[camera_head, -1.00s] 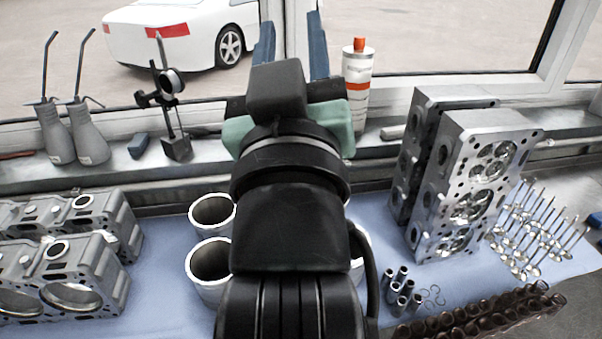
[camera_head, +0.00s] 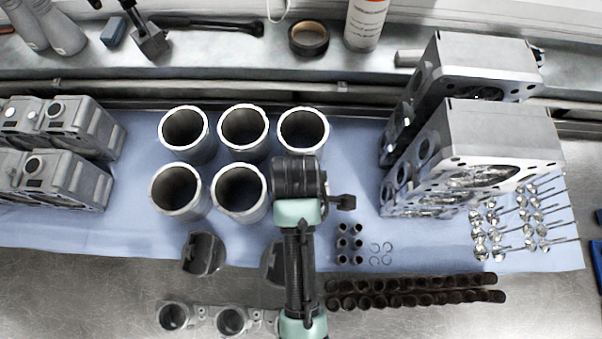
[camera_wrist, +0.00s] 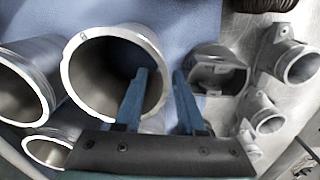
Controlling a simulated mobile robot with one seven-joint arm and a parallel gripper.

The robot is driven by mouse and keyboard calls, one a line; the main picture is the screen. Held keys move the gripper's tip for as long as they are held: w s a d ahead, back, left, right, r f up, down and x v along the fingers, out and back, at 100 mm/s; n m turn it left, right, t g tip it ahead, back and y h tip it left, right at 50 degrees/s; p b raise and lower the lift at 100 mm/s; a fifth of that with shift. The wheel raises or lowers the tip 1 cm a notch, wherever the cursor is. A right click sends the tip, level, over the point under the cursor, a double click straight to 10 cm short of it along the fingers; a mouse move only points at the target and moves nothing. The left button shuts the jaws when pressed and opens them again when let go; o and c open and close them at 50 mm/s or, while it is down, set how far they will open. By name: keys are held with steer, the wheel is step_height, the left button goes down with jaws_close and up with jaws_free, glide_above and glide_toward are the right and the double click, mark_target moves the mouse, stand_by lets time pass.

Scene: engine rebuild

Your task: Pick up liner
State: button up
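The liners are grey metal cylinders standing upright with open tops. In the head view, a back row shows a left liner (camera_head: 187,150), a middle liner (camera_head: 243,150) and a right liner (camera_head: 303,148). A front left liner (camera_head: 178,207) and a front middle liner (camera_head: 240,208) stand before them. My arm may hide more.
A piston (camera_head: 203,254) and connecting rods (camera_head: 232,320) lie in front. Dark springs (camera_head: 420,290) line the front right. Bare blue mat (camera_head: 350,150) shows right of the liners.

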step_height(320, 180, down, 2)
steer(key=shift+f, duration=0.1)
steer(key=f, duration=0.2)
steer(key=f+p, duration=0.1)
steer(key=f, duration=0.1)
steer(key=shift+s+a+f, duration=0.1)
steer(key=shift+s+f, duration=0.1)
steer(key=shift+f, duration=0.2)
jaws_close()
stand_by(1.2)
